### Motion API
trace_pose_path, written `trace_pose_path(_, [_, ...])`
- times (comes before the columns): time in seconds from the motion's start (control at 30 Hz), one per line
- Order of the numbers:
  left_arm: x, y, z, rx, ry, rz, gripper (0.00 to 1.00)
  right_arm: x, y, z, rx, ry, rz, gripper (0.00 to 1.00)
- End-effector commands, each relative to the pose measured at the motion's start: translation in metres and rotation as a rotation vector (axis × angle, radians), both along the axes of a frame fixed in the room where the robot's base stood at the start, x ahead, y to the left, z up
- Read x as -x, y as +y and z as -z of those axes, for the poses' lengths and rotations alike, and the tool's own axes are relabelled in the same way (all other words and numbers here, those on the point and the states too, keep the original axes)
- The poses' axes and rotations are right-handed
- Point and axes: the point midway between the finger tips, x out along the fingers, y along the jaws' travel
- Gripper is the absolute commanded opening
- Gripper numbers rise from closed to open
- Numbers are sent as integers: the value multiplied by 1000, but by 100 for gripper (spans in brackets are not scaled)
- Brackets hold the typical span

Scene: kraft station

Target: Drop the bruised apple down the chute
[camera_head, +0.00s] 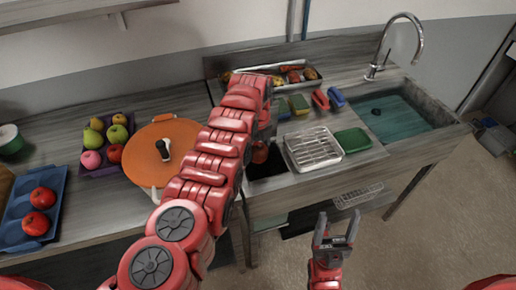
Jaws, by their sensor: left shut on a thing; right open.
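My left arm reaches up and across the middle of the camera_head view, with its gripper (262,138) pointing down and partly hidden behind my own arm. It is shut on a dark red apple (259,154), taken as the bruised apple; no bruise can be made out at this size. The apple is at the dark square chute opening (268,168) in the counter, over or just inside its back edge; I cannot tell which. My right gripper (337,222) is open and empty, in front of the counter and low.
A blue tray (14,236) with two red apples is at left. A purple tray (112,168) of fruit and an orange-lidded pot (182,134) stand behind it. The sink (400,112) is far right.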

Motion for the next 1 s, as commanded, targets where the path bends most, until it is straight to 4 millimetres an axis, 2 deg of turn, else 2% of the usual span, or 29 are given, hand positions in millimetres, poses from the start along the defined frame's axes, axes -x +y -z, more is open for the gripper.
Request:
trace_pose_path(0.03, [0, 0, -1, 1, -1, 0, 19, 0, 0, -1, 0, 0, 0, 67])
trace_pose_path(0.07, [0, 0, -1, 0, 0, 0, 83, 0, 0, -1, 0, 0, 0, 67])
trace_pose_path(0.17, [0, 0, -1, 1, -1, -1, 100, 0, 0, -1, 0, 0, 0, 67])
trace_pose_path(0.47, [0, 0, -2, 0, -1, -1, 100, 0, 0, -1, 0, 0, 0, 67])
trace_pose_path(0.67, [0, 0, -14, 0, 0, -2, 100, 0, 0, -3, 0, 0, 0, 67])
trace_pose_path(0.8, [-1, -1, -32, 0, -6, 0, 100, 0, 0, -6, 0, 0, 0, 67])
trace_pose_path(0.87, [-2, 0, -39, 1, -5, -1, 100, 0, 0, 3, 0, 0, 0, 67])
trace_pose_path(1.0, [-2, 0, -69, 2, -6, -2, 100, 0, 0, 14, 0, 0, 0, 67])
